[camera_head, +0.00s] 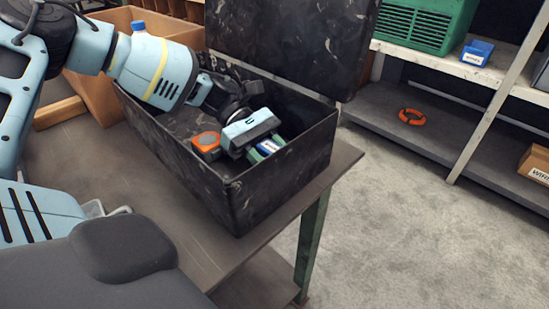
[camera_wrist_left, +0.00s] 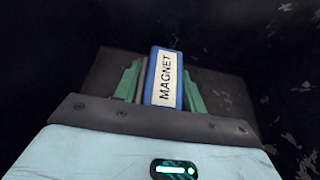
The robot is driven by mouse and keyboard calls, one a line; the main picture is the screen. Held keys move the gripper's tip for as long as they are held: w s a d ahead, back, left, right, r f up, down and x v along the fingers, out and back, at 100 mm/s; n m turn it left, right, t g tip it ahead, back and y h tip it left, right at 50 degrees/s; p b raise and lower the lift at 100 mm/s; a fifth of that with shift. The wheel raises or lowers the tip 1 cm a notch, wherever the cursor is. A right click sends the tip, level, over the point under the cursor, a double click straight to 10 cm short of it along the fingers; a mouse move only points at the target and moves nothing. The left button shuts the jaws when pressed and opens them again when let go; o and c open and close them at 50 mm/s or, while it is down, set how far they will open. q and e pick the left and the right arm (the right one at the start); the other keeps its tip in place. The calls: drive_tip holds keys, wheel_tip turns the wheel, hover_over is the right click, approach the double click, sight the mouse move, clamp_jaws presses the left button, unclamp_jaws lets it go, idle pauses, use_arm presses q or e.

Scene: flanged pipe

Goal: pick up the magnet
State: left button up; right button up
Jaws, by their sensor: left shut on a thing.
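The magnet (camera_wrist_left: 164,78) is a blue block with a white label reading MAGNET. In the left wrist view it stands between the green fingers of my left gripper (camera_wrist_left: 160,85), which is shut on it. In the head view the magnet (camera_head: 268,147) shows as a small blue and white patch by the fingers, low inside the black box. My left gripper (camera_head: 264,151) reaches into this box from the left. Most of the magnet is hidden by the gripper in the head view, and I cannot tell whether it touches the box floor. My right gripper is not in view.
The black box (camera_head: 275,190) has its lid (camera_head: 300,40) up and stands on a table (camera_head: 185,205). An orange tape measure (camera_head: 206,144) lies left of my gripper in the box. A shelf (camera_head: 400,138) stands at the right; bare floor lies between.

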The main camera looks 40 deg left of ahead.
use_arm(q)
drive_tip(key=shift+r, duration=0.1)
wheel_tip(320, 180, up, 18)
drive_tip(key=shift+f, duration=0.1)
idle(0.5)
